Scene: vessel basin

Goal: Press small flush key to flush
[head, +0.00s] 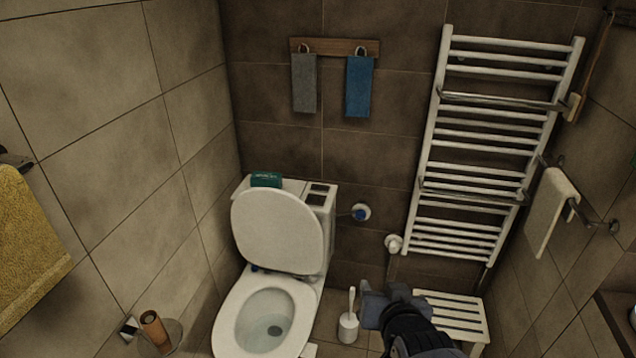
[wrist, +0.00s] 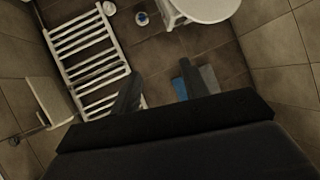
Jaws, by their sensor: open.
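The white toilet (head: 272,318) stands at the lower middle of the head view, with its lid (head: 277,232) raised against the tank. Two dark flush keys (head: 318,193) lie on the right part of the tank top. I cannot clearly tell which is the small one. My gripper (head: 366,302) is right of the toilet bowl and lower in the picture than the keys, apart from them. In the wrist view my gripper (wrist: 160,88) has its fingers spread with nothing between them. The toilet (wrist: 203,8) shows at the top edge there; the keys cannot be made out.
A green box (head: 266,180) sits on the tank's left. A white towel rack (head: 490,145) is on the wall at right, with a slatted stool (head: 455,312) below. A toilet brush (head: 349,322) stands beside the bowl. Grey (head: 304,83) and blue (head: 359,87) towels hang above.

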